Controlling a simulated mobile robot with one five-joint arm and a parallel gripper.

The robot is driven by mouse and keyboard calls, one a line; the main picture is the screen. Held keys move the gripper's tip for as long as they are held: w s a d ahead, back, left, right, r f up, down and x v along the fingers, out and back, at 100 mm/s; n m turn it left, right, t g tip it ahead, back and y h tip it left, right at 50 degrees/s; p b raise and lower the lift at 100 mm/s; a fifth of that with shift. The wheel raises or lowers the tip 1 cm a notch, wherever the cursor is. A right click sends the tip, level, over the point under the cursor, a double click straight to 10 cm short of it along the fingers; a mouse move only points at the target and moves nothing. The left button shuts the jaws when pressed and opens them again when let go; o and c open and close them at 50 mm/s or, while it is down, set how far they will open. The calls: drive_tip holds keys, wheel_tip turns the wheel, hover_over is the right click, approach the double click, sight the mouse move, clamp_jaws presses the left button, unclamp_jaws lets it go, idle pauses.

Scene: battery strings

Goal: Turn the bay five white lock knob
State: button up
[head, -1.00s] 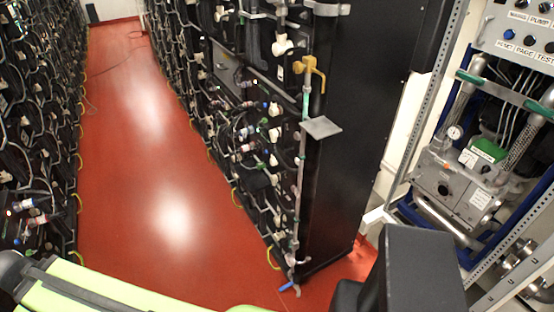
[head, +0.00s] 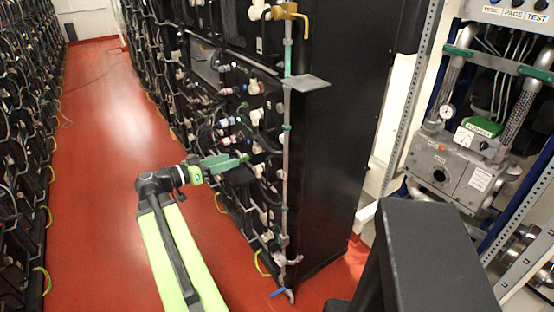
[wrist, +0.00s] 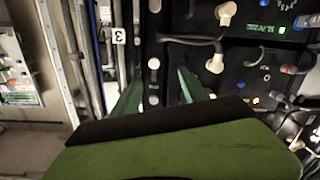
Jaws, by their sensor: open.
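My gripper (head: 225,163) reaches from the left to the front of the battery rack (head: 235,115). Its two green fingers are apart with nothing between them, and they also show in the wrist view (wrist: 160,88). Ahead of the gap, a small round white knob (wrist: 154,63) sits on the black rack face. Larger white knobs, one upper (wrist: 225,12) and one lower (wrist: 215,62), are to the right of the fingers. I cannot tell which white knob belongs to bay five. No touch between finger and knob is visible.
A grey pipe with a yellow handle (head: 290,12) and a grey plate (head: 306,83) line the rack's end. Cables hang across the rack.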

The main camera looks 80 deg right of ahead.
sight(281, 139)
drive_tip(key=shift+m+g, duration=0.6)
drive_tip(key=x, duration=0.6)
drive_tip(key=r+x, duration=0.1)
drive_tip(key=x, duration=1.2)
drive_tip(key=shift+s+r, duration=0.25)
drive_tip(key=shift+s, duration=0.2)
clamp_jaws()
drive_tip(key=shift+d, duration=0.1)
